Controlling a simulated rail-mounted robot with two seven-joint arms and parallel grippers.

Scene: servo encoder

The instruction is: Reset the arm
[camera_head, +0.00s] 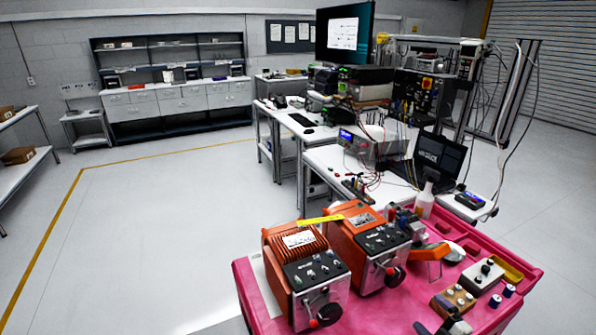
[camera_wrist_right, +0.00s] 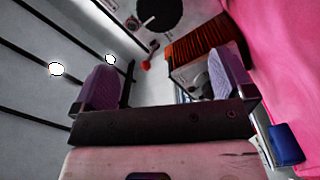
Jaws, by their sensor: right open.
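My right gripper (camera_wrist_right: 166,82) shows in the right wrist view, open, with a purple pad on each of its two separated fingers. I see nothing held between them. In the head view a small dark and pale part at the bottom edge, right of centre, may be this gripper, but it is too small to tell. My left gripper is not in view. Two orange servo units (camera_head: 298,275) and (camera_head: 362,240) stand side by side on a pink-covered table (camera_head: 262,312). An orange finned unit (camera_wrist_right: 200,42) shows beyond the right finger in the wrist view.
A bottle (camera_head: 425,202), a grey box with knobs (camera_head: 482,277), a yellow tray (camera_head: 507,268) and small parts crowd the table's right side. The floor at left is clear.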

